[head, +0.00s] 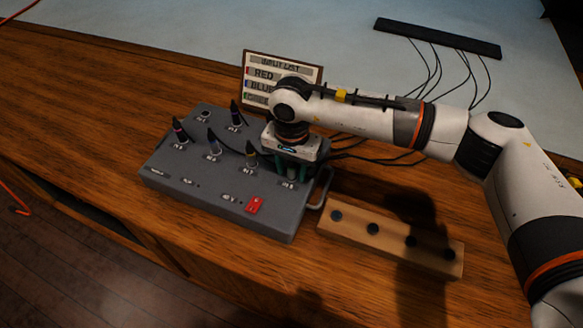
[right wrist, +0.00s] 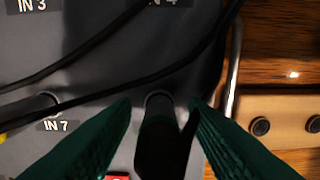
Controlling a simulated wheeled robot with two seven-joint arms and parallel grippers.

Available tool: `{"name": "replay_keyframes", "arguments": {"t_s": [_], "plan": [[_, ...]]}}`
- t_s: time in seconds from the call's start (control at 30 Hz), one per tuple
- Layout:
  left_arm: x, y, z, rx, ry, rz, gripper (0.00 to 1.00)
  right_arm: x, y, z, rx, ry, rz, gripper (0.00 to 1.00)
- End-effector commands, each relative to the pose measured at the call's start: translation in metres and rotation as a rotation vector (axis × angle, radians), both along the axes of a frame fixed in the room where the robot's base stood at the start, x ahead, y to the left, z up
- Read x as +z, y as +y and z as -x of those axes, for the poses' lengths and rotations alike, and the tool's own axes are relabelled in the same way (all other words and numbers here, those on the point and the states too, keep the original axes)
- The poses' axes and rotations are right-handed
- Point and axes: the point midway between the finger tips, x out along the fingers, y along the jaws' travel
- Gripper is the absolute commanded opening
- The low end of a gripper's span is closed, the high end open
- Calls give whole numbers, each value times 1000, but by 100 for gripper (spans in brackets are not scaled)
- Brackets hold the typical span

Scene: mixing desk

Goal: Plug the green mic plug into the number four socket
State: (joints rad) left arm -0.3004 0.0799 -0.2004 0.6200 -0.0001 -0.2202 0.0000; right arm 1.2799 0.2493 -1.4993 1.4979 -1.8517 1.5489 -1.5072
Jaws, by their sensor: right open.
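The grey mixing desk (head: 215,195) stands on the wooden table, with several dark plugs upright in it. My right gripper (head: 290,178) points down over the desk's right end. In the right wrist view its green fingers (right wrist: 162,120) are open on either side of a black plug (right wrist: 163,145), which stands at a socket below the IN 4 label (right wrist: 165,3). I cannot see a green band on this plug. The number four socket itself is out of the wrist view and hidden behind my gripper in the head view. My left gripper is not in view.
A wooden block (head: 345,229) with several dark round holes lies right of the desk's metal handle (head: 322,188). A colour list sign (head: 259,69) stands behind. Black cables (right wrist: 110,92) cross the desk top near my fingers. A red switch (head: 255,205) is at the front.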

Motion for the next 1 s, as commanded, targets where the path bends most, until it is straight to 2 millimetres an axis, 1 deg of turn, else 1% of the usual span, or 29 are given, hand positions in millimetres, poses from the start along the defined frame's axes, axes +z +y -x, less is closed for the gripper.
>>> {"name": "replay_keyframes", "arguments": {"t_s": [0.37, 0.7, 1.0], "plan": [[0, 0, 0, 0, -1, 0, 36, 0, 0, 0, 0, 0, 0, 41], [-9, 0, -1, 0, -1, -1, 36, -1, 0, 0, 0, 0, -1, 41], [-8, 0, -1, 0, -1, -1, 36, 0, 0, 0, 0, 0, 0, 41]]}}
